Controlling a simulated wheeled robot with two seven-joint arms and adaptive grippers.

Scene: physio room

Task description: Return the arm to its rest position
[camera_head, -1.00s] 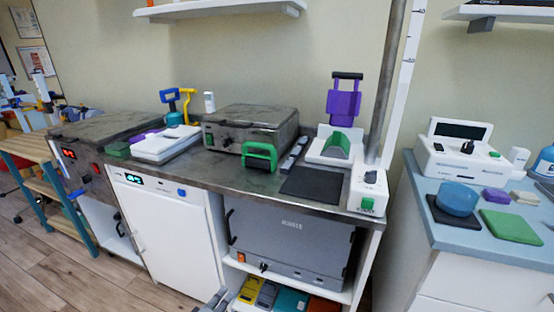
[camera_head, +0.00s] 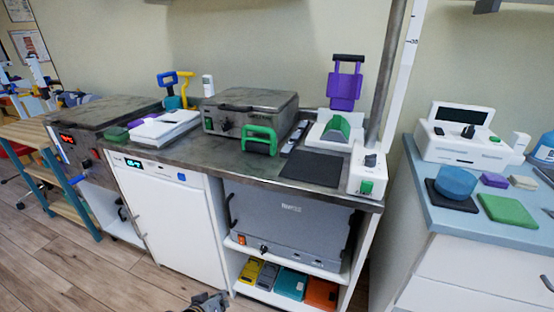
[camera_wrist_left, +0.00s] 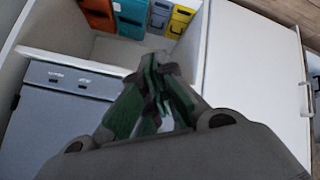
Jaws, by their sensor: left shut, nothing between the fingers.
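My left gripper (camera_head: 209,301) shows only in part at the bottom edge of the head view. In the left wrist view my left gripper (camera_wrist_left: 160,72) has its green-padded fingers together with nothing between them. It is in front of the cabinet, below counter height, near the open shelf and the white door, and apart from both as far as I can tell. The rest of my left arm is out of the head view. My right gripper is not in view.
The steel counter (camera_head: 215,172) carries metal heating units, a green-handled tool (camera_head: 260,139) and a black mat (camera_head: 312,168). Below are a white door (camera_head: 170,215), a grey unit (camera_head: 287,232) and a shelf (camera_head: 262,297) with coloured boxes. Wooden floor (camera_head: 60,270) is free at left.

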